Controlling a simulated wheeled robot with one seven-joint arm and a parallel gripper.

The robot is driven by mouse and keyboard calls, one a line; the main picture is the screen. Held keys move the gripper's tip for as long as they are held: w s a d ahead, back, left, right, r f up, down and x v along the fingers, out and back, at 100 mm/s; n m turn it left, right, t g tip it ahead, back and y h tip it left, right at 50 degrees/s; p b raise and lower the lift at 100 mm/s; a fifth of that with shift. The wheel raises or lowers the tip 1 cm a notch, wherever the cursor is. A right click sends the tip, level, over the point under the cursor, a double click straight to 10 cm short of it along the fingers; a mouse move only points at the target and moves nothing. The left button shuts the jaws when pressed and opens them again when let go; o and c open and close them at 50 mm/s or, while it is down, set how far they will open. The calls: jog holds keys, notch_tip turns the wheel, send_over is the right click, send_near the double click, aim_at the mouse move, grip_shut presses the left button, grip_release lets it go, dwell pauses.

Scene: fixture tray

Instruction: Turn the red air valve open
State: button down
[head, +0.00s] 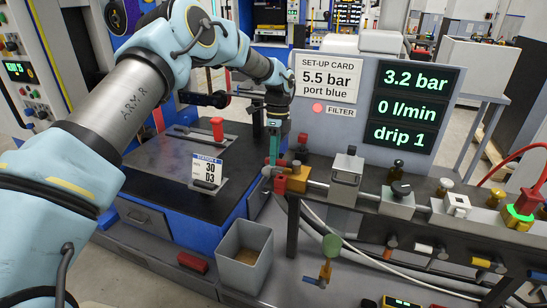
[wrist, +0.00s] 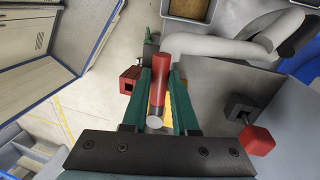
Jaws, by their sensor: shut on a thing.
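In the wrist view, the red valve handle (wrist: 160,72) is a red cylinder with a dark collar and a pale round end. It lies between the two green fingers of my gripper (wrist: 159,90), which are shut on it. In the head view, my gripper (head: 273,155) points down at the left end of the row of air fittings, beside a yellow-orange block (head: 298,180). A red part (head: 280,184) shows just under the fingers. The fingers hide much of the handle in the head view, so its turn angle is hard to tell.
The panel screens (head: 410,107) read 3.2 bar, 0 l/min and drip 1. A set-up card (head: 328,78) says 5.5 bar, port blue. A red knob (head: 303,138) stands close right of my gripper. A grey bin (head: 244,255) is below. A red-handled clamp (head: 217,128) is left.

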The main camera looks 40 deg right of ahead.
jog(key=shift+w+d+m, duration=0.15)
jog(key=shift+d+m, duration=0.1)
jog(key=shift+m, duration=0.15)
jog(key=c, duration=0.7)
grip_release()
jog(key=shift+r, duration=0.1)
jog(key=r, duration=0.3)
jog(key=d+r+b, duration=0.1)
jog(key=r, duration=0.3)
jog(key=w+r+b, duration=0.1)
jog(key=r, duration=0.2)
jog(key=shift+d+r, duration=0.2)
jog(key=shift+d, duration=0.2)
